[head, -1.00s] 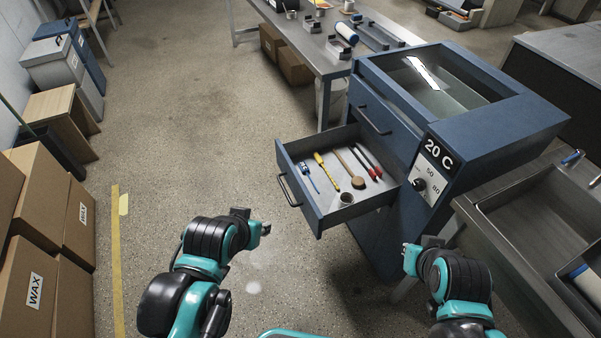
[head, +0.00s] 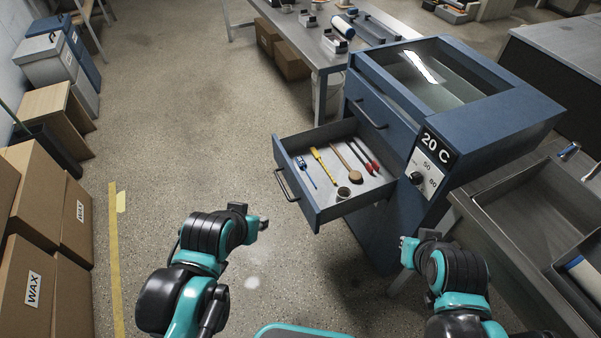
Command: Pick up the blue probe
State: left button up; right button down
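The blue probe (head: 306,173) lies in the open drawer (head: 308,205), near the drawer's left side. It has a blue body and a thin shaft. My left gripper (head: 262,224) is left of and in front of the drawer, apart from it and from the probe. My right gripper (head: 408,246) is in front of the blue cabinet, right of the drawer, and apart from the probe. Both grippers are small in the picture, and I cannot tell how far their fingers are open. I see nothing held in either.
The blue cabinet (head: 395,220) has a water bath on top. Cardboard boxes (head: 38,205) stand left. A steel sink (head: 530,215) is right.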

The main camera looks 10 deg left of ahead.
aim_at(302, 163)
jog(key=z, duration=3.05)
jog(key=u, duration=3.35)
jog(key=i+j+z, duration=0.65)
jog(key=j+z, duration=0.25)
